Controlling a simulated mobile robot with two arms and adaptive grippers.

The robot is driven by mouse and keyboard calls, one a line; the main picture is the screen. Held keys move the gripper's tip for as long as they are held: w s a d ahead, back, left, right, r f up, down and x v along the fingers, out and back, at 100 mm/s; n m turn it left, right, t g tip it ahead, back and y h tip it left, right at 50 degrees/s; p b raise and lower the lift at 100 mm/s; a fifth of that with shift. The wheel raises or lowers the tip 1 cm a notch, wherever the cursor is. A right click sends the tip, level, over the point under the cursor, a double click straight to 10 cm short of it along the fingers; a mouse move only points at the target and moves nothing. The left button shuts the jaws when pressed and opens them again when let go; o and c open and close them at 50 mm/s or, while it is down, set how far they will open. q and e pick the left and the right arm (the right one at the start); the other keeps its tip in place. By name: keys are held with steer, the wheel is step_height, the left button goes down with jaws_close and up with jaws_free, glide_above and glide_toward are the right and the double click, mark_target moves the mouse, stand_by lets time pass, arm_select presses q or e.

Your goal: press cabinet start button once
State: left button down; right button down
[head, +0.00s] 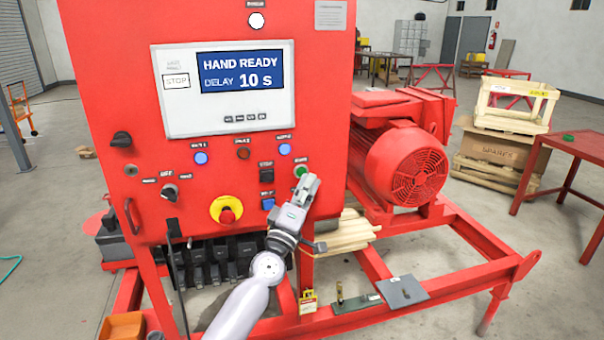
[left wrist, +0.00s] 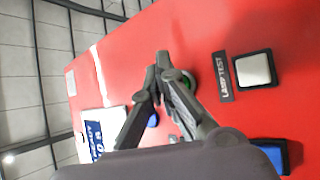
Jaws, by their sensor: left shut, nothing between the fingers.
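The cabinet (head: 110,60) is red, and its display (head: 241,72) reads HAND READY, DELAY 10 s. A green round button (head: 300,171), which looks like the start button, sits at the right of the lower panel; its label is too small to read surely. My left gripper (head: 309,181) is shut and empty just in front of and below this button. In the left wrist view its closed fingertips (left wrist: 159,62) lie beside the green button (left wrist: 187,82), which one finger partly hides. I cannot tell whether they touch the panel. My right gripper is not in view.
Near the green button are a square dark button (head: 266,171), a blue one (head: 268,203) and a red-yellow emergency stop (head: 227,210). In the wrist view a pale LAMP TEST button (left wrist: 254,69) is close. A red motor (head: 405,165) stands right of the cabinet.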

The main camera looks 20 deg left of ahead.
arm_select(q)
steer(key=shift+w, duration=0.1)
steer(key=shift+w+a, duration=0.25)
steer(key=shift+w, duration=0.05)
steer(key=shift+w+a+b, duration=0.25)
steer(key=shift+w+b, duration=0.05)
steer(key=shift+b, duration=0.2)
stand_by(0.7)
stand_by(0.3)
steer(key=shift+s+d+p, duration=0.5)
steer(key=shift+s+p, duration=0.1)
steer(key=shift+s, duration=0.15)
